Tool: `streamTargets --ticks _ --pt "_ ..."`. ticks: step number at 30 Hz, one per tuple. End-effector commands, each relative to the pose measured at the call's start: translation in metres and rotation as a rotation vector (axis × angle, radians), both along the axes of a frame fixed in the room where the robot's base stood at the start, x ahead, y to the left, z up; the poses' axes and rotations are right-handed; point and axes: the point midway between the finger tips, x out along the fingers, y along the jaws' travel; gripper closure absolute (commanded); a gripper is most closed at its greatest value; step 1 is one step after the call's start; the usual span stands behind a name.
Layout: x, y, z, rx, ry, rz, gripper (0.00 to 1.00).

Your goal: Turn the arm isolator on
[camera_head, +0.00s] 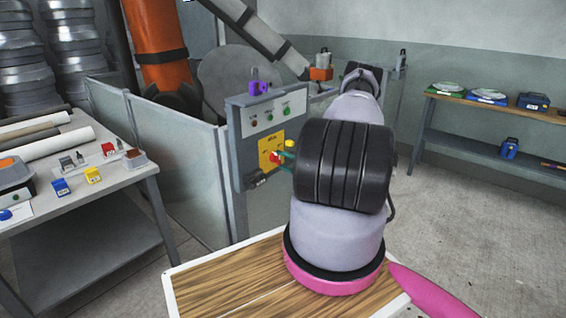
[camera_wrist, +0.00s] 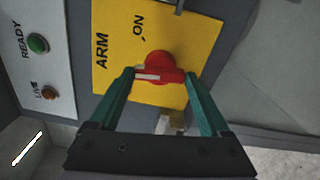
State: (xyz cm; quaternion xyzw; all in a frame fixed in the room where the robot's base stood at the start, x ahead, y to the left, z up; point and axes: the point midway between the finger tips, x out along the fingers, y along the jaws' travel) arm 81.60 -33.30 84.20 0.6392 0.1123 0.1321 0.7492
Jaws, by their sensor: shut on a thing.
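The arm isolator is a red rotary knob (camera_wrist: 165,68) on a yellow plate (camera_wrist: 200,35) lettered ARM and ON. In the wrist view its white mark points left, to the ARM lettering side, while ON is above the knob. My gripper (camera_wrist: 160,76) has its two teal fingers shut on the knob, one on each side. In the head view the knob (camera_head: 275,157) and plate (camera_head: 266,142) sit on the grey control panel (camera_head: 240,150), with my gripper (camera_head: 281,156) at the knob and my arm partly covering the panel's right side.
A purple padlock (camera_head: 257,87) is atop the panel. A fence (camera_head: 180,150) and workbench (camera_head: 110,185) stand left; open floor lies right.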

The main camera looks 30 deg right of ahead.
Motion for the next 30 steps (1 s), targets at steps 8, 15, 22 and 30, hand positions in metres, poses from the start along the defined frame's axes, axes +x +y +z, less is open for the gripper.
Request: streamTargets --ticks 8,15,22,30 --pt "-0.0008 -0.0004 -0.0010 0.243 0.092 0.000 0.75" --pt "-0.0010 -0.0007 -0.0012 0.457 0.169 0.000 0.75" --pt "-0.0010 -0.0007 -0.0012 0.645 0.237 -0.001 0.75" --pt "-0.0011 -0.0007 -0.0013 0.806 0.296 -0.002 0.75"
